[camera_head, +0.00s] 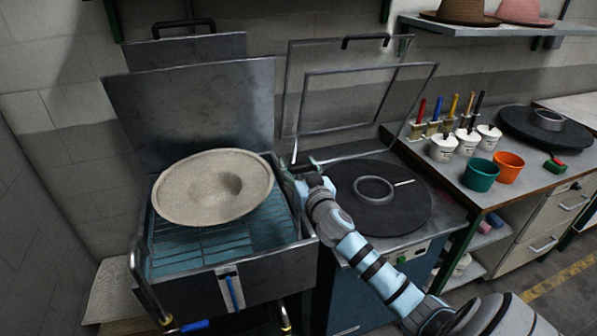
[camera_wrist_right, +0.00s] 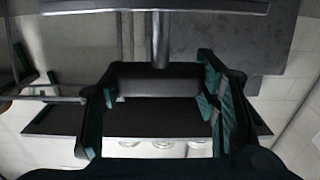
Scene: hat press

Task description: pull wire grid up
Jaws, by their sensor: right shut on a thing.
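The wire grid (camera_head: 177,258) lies in the open steel basin on the left in the head view, lit bluish. A wide-brimmed tan hat (camera_head: 182,187) rests on it and hides its back part. My right gripper (camera_head: 293,178) is at the basin's right edge, beside the hat and apart from it. The right wrist view shows its fingers close around a dark bar (camera_wrist_right: 160,80). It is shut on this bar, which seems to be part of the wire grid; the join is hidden. My left gripper is not in view.
The raised lid (camera_head: 195,105) stands behind the basin. A black round plate (camera_head: 405,215) lies to the right under raised wire frames (camera_head: 345,115). A side bench (camera_head: 500,200) holds white cups, a teal cup (camera_head: 480,174) and an orange cup (camera_head: 508,167).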

